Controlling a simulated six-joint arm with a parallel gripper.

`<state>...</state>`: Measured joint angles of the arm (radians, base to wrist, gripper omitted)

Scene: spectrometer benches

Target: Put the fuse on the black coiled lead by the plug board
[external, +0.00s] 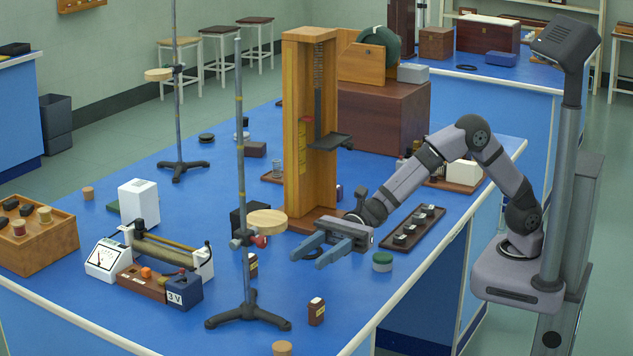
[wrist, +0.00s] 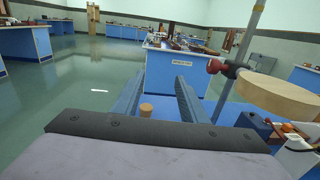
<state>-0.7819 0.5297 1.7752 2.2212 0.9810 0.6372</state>
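My gripper (external: 312,249) is open and empty, held low over the blue bench in front of the wooden tower. Its two blue-grey fingers also show apart in the wrist view (wrist: 160,98). A long dark tray (external: 436,212) with several black-and-white pieces, possibly the plug board, lies to the right of the gripper. I cannot make out the fuse for sure; a small dark red labelled block (external: 316,312) stands nearer the front.
A retort stand (external: 241,160) with a wooden disc (external: 266,222) rises left of the gripper. The wooden tower (external: 298,140) stands behind it. A meter (external: 105,259) and a 3 V box (external: 182,292) are at left. The front right bench is fairly clear.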

